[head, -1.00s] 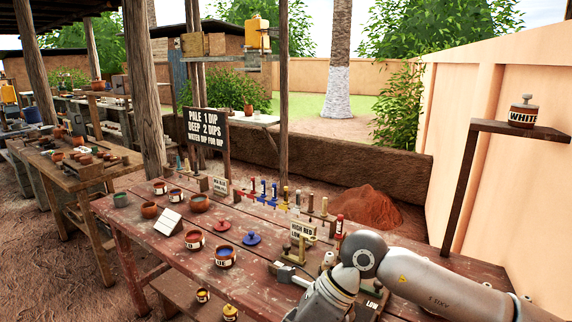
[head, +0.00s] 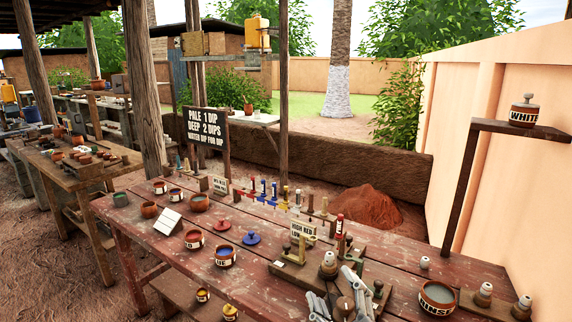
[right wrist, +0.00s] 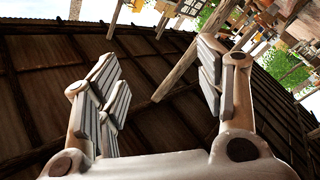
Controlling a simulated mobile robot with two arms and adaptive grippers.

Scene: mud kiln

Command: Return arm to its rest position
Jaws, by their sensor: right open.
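My right gripper (head: 340,302) shows at the bottom of the head view, in front of the near edge of the red wooden table (head: 400,262). Its fingers point up and stand apart with nothing between them. In the right wrist view the two fingers (right wrist: 158,90) are wide apart and empty, with the dark roof and posts behind them. The rest of the right arm is out of the head view. My left gripper is in neither view.
The table holds a red-glaze bowl (head: 194,239), a blue-glaze bowl (head: 225,256), a RINSE bowl (head: 437,297) and several small stoppered jars. A WHITE jar (head: 523,114) stands on a raised shelf at the right. The table's middle has bare planks.

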